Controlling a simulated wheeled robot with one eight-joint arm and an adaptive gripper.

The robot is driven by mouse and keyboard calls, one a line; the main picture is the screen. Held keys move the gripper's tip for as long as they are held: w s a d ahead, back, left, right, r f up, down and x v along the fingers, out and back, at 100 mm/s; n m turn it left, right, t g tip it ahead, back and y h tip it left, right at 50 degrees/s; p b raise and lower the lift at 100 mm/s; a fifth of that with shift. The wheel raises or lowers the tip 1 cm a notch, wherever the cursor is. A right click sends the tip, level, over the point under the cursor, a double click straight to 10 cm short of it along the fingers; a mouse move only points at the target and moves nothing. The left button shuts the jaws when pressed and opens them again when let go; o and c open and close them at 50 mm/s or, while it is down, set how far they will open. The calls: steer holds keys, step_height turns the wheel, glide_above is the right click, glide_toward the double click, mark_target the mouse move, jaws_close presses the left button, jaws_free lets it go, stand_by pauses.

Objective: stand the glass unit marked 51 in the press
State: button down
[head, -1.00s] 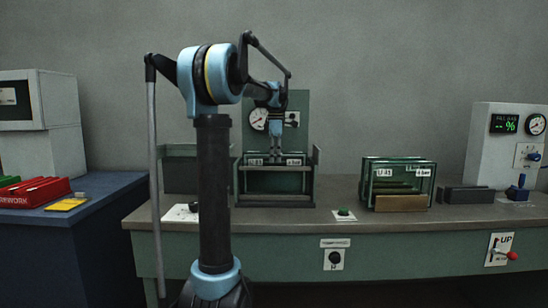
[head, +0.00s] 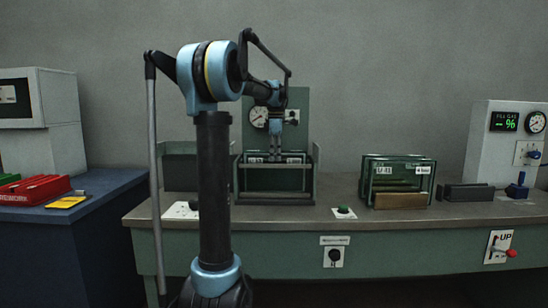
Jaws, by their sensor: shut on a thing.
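My gripper (head: 276,157) is at the press (head: 276,200), a dark green frame with a tall back plate in the middle of the bench. It points down and is shut on the top edge of a glass unit (head: 276,178). The unit is upright between the press's side posts. A white label shows on each side of my fingers, too small to read surely as 51. The unit's lower edge is hard to make out, so I cannot tell whether it rests on the press's base.
More glass units (head: 398,172) stand upright in a rack right of the press. A gas fill cabinet (head: 512,150) stands at the far right. Red trays (head: 35,190) lie on the blue bench at left. My arm column hides part of the bench.

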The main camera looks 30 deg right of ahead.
steer(key=c, duration=1.4)
jaws_free()
steer(key=shift+f, duration=0.1)
step_height(320, 180, up, 12)
steer(key=shift+f, duration=0.1)
